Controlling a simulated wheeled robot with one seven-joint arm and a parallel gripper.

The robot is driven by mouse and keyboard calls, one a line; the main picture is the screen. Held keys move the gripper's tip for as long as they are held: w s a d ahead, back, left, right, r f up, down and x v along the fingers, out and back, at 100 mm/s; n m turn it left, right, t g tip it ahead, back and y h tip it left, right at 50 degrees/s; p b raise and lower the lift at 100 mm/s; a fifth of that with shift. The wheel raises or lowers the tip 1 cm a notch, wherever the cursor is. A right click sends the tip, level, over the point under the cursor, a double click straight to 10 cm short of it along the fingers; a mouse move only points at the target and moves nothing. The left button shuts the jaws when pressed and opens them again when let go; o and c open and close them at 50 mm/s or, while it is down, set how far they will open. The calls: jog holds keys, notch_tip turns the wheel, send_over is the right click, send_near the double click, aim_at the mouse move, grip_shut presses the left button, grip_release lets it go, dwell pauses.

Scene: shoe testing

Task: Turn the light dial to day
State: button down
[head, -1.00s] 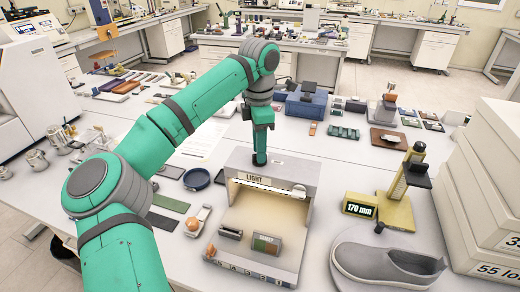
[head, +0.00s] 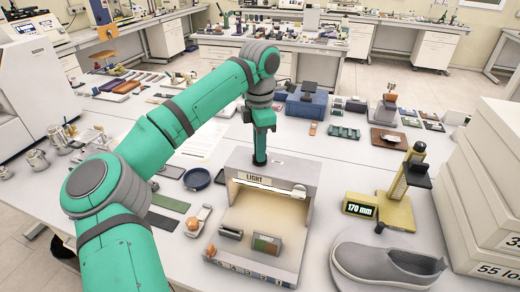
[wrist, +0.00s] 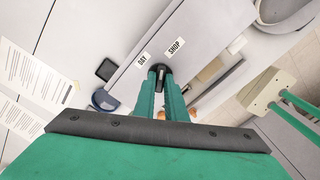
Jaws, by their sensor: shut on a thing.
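The light box (head: 240,168) is a pale open-fronted booth marked LIGHT, standing on the table with its inside lit warm. My gripper (head: 260,158) points down at the box's top, near the back. In the wrist view my gripper (wrist: 160,80) is shut on the dark light dial (wrist: 160,70), with a finger on either side. The DAY label (wrist: 143,59) and the SHOP label (wrist: 174,46) lie on the box top just beyond the dial. The fingers partly hide the dial, and I cannot tell exactly where it points.
A grey shoe (head: 385,264) and a yellow gauge reading 170 mm (head: 396,205) stand right of the box. A blue round dish (head: 196,179) lies to its left. White boxes (head: 490,190) are stacked at the far right.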

jog(key=n, duration=0.5)
jog(key=shift+n, duration=0.3)
jog(key=n, duration=0.5)
jog(key=shift+r+n, duration=0.1)
jog(key=shift+n, duration=0.3)
jog(key=c, duration=1.8)
grip_release()
notch_tip(320, 180, up, 11)
jog(key=shift+w, duration=0.1)
jog(key=shift+d+f, duration=0.15)
jog(key=shift+f, duration=0.05)
